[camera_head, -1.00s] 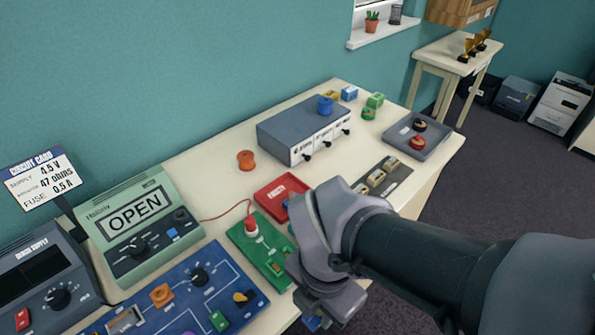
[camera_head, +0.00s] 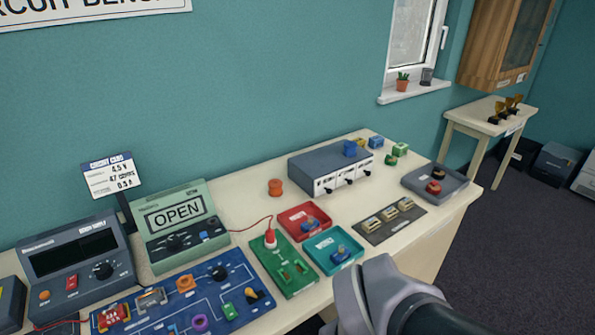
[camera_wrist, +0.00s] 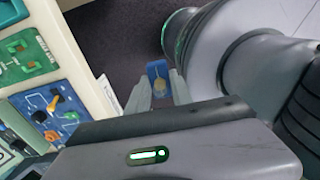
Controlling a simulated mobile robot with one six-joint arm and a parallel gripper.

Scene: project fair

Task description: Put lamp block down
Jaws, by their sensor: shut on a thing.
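In the head view only part of my arm shows at the bottom; the fingers and block are out of sight there. The blue circuit board (camera_head: 160,318) with several parts lies at the bench's front left, and it also shows in the wrist view (camera_wrist: 33,103).
The green board (camera_head: 293,283) with a red plug, the red tray (camera_head: 291,213) and the teal tray (camera_head: 318,263) lie mid-bench; each tray holds a blue piece. The grey box (camera_head: 312,162) stands behind. The dark rack (camera_head: 375,236) and grey tray (camera_head: 447,193) are further right.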

